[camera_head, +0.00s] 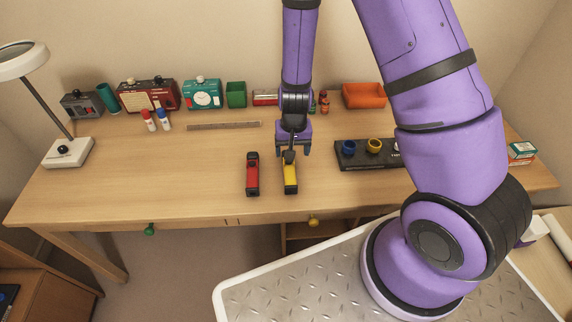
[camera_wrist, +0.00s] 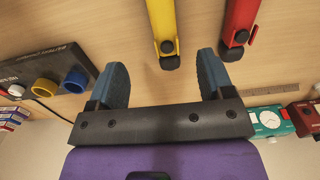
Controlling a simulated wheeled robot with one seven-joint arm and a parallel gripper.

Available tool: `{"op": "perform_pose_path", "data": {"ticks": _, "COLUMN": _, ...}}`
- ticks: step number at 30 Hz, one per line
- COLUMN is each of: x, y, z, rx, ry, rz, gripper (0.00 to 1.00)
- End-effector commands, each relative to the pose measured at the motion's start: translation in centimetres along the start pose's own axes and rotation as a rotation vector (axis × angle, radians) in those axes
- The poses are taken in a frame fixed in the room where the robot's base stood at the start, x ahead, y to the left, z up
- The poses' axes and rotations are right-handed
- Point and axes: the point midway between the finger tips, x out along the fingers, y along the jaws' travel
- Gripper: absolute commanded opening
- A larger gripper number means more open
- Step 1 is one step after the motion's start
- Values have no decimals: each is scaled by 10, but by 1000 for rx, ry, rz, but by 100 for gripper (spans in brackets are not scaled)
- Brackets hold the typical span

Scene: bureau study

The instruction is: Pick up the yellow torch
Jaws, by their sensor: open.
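The yellow torch (camera_head: 290,177) lies on the desk, its long side running front to back, close to the front edge. It also shows in the wrist view (camera_wrist: 163,22), with its black end pointing toward my gripper. My gripper (camera_head: 293,150) is open and empty above the desk at the torch's far end. In the wrist view its two blue-grey fingers (camera_wrist: 163,78) are spread apart, and the torch's black end lies between and beyond their tips. My gripper partly hides the torch's far end in the head view.
A red torch (camera_head: 252,175) lies just left of the yellow one. A black panel with coloured rings (camera_head: 360,163) sits to the right. The desk's left front is clear.

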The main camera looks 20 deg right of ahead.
Motion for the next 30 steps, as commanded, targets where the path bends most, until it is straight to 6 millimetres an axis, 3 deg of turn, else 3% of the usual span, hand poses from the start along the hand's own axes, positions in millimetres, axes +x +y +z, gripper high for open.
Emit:
{"op": "perform_pose_path", "data": {"ticks": 15, "x": 58, "y": 3, "z": 3, "rx": 9, "ry": -10, "rz": 19, "gripper": 74}}
{"op": "perform_pose_path", "data": {"ticks": 25, "x": 78, "y": 2, "z": 3, "rx": 6, "ry": -9, "rz": 19, "gripper": 74}}
{"op": "perform_pose_path", "data": {"ticks": 30, "x": 98, "y": -2, "z": 0, "rx": 9, "ry": -9, "rz": 19, "gripper": 74}}
